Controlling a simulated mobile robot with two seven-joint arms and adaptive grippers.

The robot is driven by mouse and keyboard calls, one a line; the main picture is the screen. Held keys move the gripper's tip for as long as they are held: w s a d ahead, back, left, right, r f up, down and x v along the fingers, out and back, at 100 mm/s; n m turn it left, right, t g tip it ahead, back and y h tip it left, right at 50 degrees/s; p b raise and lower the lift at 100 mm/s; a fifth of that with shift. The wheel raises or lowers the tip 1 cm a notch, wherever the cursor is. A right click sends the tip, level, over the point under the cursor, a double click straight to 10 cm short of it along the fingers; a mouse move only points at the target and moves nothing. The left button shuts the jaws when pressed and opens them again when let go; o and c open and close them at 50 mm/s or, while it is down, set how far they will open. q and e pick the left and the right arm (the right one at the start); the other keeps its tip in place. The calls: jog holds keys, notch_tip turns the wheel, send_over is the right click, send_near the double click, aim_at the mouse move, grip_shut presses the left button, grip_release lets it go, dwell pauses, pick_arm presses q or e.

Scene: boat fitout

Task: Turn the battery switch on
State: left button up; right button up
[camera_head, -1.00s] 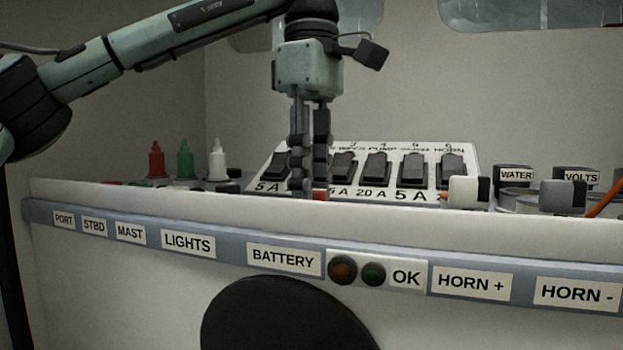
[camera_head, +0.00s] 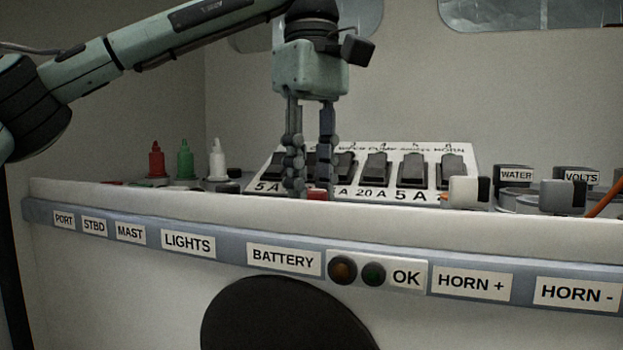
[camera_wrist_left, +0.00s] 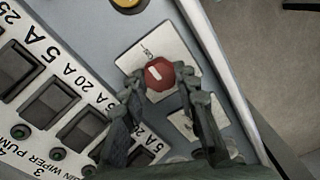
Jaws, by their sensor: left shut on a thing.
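The battery switch is a red round knob (camera_wrist_left: 159,74) with a white mark, on a white square plate (camera_wrist_left: 150,49) in the left wrist view. In the head view the red knob (camera_head: 316,194) shows low between the fingers, just behind the panel's front edge and above the BATTERY label (camera_head: 283,261). My left gripper (camera_head: 308,192) points down and is shut on the knob. In the left wrist view its two fingertips (camera_wrist_left: 160,82) lie on either side of the knob. My right gripper is in neither view.
A bank of black rocker switches (camera_head: 376,167) stands close behind the gripper. Red, green and white lamps (camera_head: 185,160) stand to the left, WATER and VOLTS gauges (camera_head: 516,178) to the right. An amber lamp (camera_head: 342,270) and a green lamp (camera_head: 374,274) sit beside OK; both look dim.

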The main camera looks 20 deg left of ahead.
aim_at(311, 191)
pick_arm(q)
jog(key=o, duration=1.2)
jog(key=shift+c, duration=0.2)
notch_tip(311, 191, up, 12)
dwell(0.3)
